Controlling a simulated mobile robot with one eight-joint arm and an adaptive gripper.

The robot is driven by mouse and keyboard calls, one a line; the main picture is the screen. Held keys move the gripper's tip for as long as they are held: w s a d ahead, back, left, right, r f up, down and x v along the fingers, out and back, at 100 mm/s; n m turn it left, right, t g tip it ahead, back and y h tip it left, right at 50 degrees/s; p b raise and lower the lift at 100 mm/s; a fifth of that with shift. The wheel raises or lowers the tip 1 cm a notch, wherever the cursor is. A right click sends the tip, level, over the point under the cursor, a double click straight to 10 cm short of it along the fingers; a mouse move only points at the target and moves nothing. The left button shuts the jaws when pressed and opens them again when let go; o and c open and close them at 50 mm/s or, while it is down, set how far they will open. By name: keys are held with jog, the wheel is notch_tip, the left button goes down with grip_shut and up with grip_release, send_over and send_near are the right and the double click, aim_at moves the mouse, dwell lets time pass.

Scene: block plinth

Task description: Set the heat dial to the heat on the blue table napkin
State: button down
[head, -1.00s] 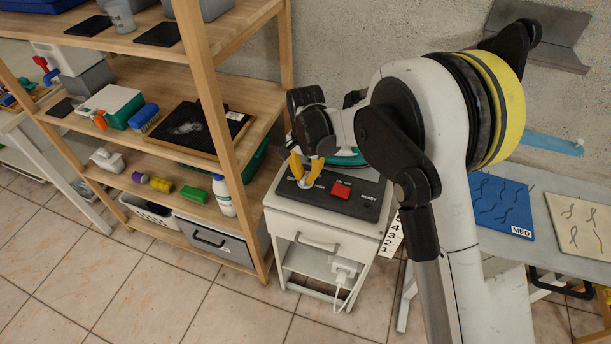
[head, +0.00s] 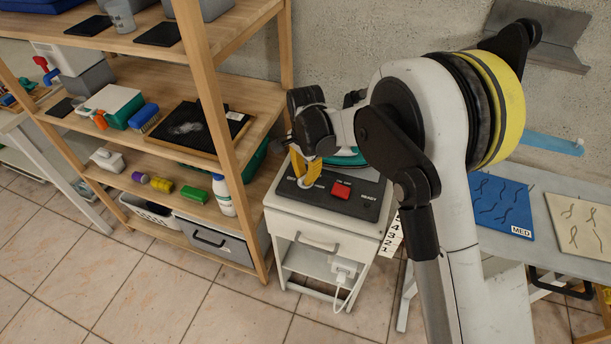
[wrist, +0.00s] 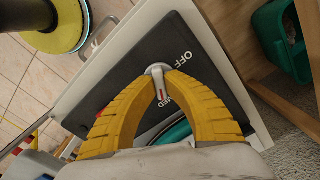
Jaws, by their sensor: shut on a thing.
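The heat dial (wrist: 156,71) is a small pale knob with a red mark on a dark control panel (head: 352,204) atop a white cabinet. OFF and part of MED are legible beside it in the wrist view. The red mark lies on the knob's end towards my palm, on the MED side; its exact setting is unclear. My gripper (wrist: 161,82) has its yellow fingers shut on the dial; in the head view the gripper (head: 307,178) hides the dial. The blue napkin (head: 490,226) lies on the table at right, with dark squiggles and a white MED label (head: 521,231).
A red button (head: 341,190) and the word READY are on the panel, right of my gripper. A wooden shelf (head: 222,120) with several items stands close on the left. A beige mat (head: 585,209) lies beside the blue napkin. Tiled floor in front is clear.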

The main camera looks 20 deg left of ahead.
aim_at(305, 176)
jog(key=c, duration=1.5)
grip_release()
jog(key=shift+o, duration=0.2)
notch_tip(305, 176, up, 12)
